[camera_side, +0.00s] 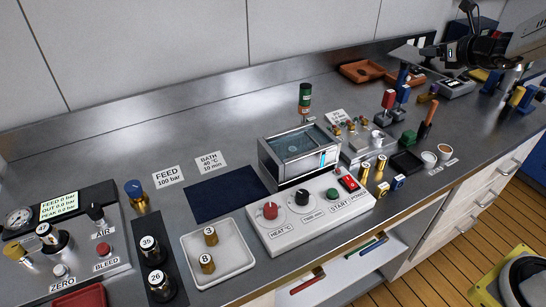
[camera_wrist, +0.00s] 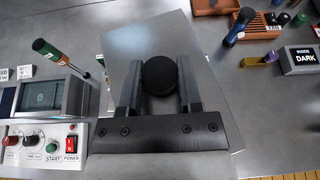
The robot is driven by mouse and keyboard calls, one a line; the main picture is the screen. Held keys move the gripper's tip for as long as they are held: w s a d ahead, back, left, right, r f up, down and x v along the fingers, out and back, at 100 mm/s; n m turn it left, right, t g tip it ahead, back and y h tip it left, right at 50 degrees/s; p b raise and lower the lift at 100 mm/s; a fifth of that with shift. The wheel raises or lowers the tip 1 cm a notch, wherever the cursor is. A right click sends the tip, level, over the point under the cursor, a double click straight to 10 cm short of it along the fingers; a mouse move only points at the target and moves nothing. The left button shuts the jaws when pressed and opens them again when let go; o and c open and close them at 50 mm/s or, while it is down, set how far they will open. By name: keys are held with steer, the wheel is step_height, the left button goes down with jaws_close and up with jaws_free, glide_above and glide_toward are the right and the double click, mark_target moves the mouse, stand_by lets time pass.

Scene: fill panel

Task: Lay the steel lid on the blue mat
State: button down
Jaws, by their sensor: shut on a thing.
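The steel lid (camera_wrist: 190,40) is a flat grey plate with a round black knob (camera_wrist: 160,76). In the wrist view my gripper (camera_wrist: 160,84) is shut on the knob, one finger on each side. In the side view my gripper (camera_side: 452,50) is at the upper right, and the lid (camera_side: 407,53) shows as a thin grey plate beside it, apparently raised above the bench. The blue mat (camera_side: 227,193) lies bare and flat on the bench at centre left, far from my gripper.
The water bath (camera_side: 300,155) stands open right of the mat, with its control panel (camera_side: 310,212) in front. A white tray (camera_side: 218,255) with two brass weights is in front of the mat. Small bottles and tools crowd the right.

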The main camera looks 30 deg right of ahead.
steer(key=s+d+m+h, duration=0.2)
steer(key=s+d, duration=0.1)
steer(key=d, duration=0.6)
steer(key=s+d+m+h, duration=0.1)
steer(key=s+d, duration=0.3)
steer(key=d, duration=0.6)
steer(key=shift+g, duration=0.4)
steer(key=f, duration=2.2)
steer(key=shift+w+a+f, duration=0.15)
steer(key=shift+w+f, duration=0.05)
steer(key=shift+f, duration=0.15)
steer(key=shift+h, duration=0.3)
steer(key=shift+w, duration=0.15)
glide_above(413, 110)
steer(key=shift+f, duration=1.75)
steer(key=shift+f, duration=0.1)
